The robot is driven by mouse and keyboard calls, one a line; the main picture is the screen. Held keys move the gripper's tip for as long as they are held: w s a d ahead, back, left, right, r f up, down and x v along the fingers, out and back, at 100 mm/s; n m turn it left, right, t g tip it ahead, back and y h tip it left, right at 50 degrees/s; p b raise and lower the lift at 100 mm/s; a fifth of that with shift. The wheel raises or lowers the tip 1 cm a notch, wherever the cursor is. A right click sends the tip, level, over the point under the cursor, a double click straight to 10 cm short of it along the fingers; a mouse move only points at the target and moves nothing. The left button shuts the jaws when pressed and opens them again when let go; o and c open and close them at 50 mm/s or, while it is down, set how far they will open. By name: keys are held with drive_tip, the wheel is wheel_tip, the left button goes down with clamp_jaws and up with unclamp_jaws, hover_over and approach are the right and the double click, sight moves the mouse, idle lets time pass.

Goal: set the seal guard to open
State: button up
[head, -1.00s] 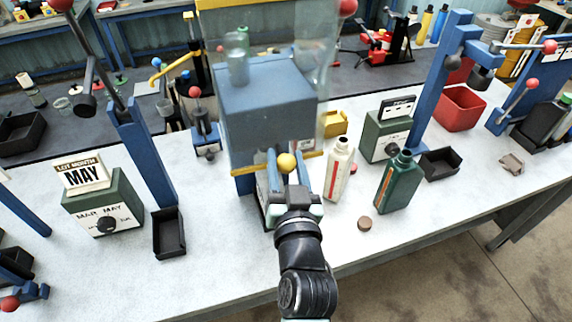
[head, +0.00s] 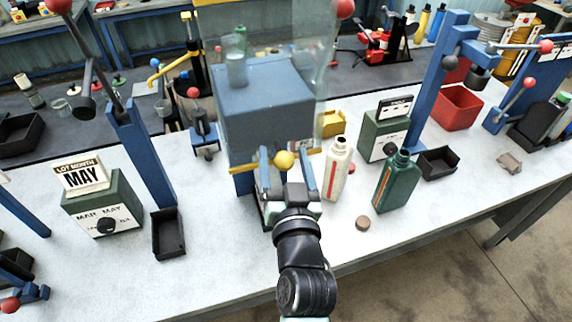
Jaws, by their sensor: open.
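The seal guard is a clear panel (head: 322,85) with yellow edging, standing around the front of a blue-grey machine (head: 268,100) at the middle of the bench. Its top runs up to the picture's upper edge. A yellow bar (head: 240,168) runs along its lower edge, with a yellow ball knob (head: 285,160) at the front. My gripper (head: 286,166) is open at the knob, one finger to each side with gaps showing. I cannot tell the depth between fingers and knob.
A white bottle (head: 338,170) and a green bottle (head: 396,182) stand close to the right of my gripper, with a brown cap (head: 363,222) in front. A blue lever press (head: 145,150) and black tray (head: 169,233) are left. The bench front is mostly clear.

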drive_tip(key=s+d+b, duration=0.1)
drive_tip(key=s+b, duration=0.4)
drive_tip(key=s, duration=0.7)
drive_tip(key=shift+s+d, duration=0.25)
drive_tip(key=shift+s, duration=0.15)
